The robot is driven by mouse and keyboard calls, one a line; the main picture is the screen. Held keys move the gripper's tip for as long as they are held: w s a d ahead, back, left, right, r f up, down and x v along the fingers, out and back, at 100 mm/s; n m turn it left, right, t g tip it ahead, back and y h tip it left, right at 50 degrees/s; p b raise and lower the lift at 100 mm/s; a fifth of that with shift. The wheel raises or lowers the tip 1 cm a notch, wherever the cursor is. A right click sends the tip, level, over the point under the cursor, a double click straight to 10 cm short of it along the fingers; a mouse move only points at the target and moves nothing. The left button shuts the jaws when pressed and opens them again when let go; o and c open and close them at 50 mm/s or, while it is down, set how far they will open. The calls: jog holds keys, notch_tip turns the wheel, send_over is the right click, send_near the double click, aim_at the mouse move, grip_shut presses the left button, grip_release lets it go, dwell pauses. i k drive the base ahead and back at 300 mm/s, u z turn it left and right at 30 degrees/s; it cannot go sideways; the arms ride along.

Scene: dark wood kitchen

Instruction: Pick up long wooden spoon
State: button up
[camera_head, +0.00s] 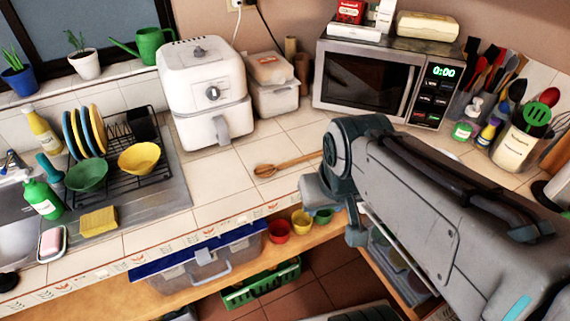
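A long wooden spoon (287,165) lies flat on the white tiled counter, between the air fryer and my arm. Its bowl end points left, and its handle runs right toward my arm. The far end of the handle meets the edge of my arm in the picture, so I cannot tell if some of it is hidden. My arm reaches in from the lower right, and its end hangs near the counter's front edge, to the right of the spoon's bowl. The fingers of my gripper are not clear to see. Nothing is visibly held.
A white air fryer (205,92) stands behind the spoon, left of a microwave (367,82). A dish rack (113,150) with plates and bowls is at the left. Utensil holders stand at the right. Below the counter, a shelf holds small cups and a clear bin (200,268).

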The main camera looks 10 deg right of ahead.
aim_at(265, 170)
jog(key=k, duration=0.4)
jog(key=u, duration=0.8)
jog(key=i, duration=0.95)
jog(key=z, duration=2)
